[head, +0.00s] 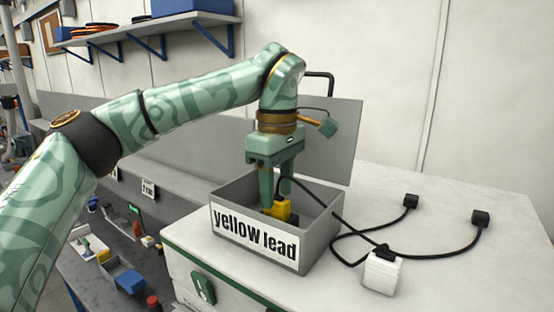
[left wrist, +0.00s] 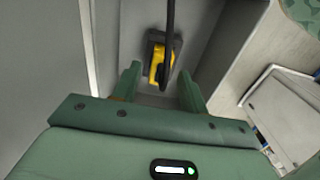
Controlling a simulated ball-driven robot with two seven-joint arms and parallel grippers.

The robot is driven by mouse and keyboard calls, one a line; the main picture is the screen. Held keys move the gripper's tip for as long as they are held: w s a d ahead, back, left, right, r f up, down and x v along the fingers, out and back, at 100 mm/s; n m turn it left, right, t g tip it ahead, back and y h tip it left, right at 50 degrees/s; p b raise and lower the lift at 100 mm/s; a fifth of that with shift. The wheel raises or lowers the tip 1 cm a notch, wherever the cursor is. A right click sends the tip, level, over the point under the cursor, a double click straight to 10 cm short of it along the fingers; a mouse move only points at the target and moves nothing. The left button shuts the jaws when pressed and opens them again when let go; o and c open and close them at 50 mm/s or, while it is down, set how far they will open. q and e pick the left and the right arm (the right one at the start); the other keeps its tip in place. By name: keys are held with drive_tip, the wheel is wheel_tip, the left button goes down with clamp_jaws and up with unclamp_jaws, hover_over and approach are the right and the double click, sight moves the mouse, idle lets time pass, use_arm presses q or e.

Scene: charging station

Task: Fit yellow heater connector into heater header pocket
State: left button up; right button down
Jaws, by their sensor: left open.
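The yellow connector (head: 282,209) lies inside a grey open box (head: 318,240) labelled "yellow lead". A black cable runs from it over the box rim. My left gripper (head: 276,200) points down into the box, its fingers close to the connector. In the left wrist view, the yellow connector (left wrist: 160,66) with its dark end sits just beyond and between the open fingertips (left wrist: 160,82), with the cable passing over it. The fingers look apart from it. I cannot make out a heater header pocket. My right gripper is not in view.
A white block (head: 382,272) with a black plug on top stands on the white bench top (head: 440,200). Black cables run to two black plugs (head: 410,201) (head: 480,218) at the right. A grey panel stands behind the box. A lower shelf with small parts lies at left.

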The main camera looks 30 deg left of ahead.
sight(277, 199)
use_arm(q)
wheel_tip(277, 199, up, 10)
drive_tip(key=shift+f, duration=0.2)
drive_tip(key=shift+s, duration=0.1)
idle(0.3)
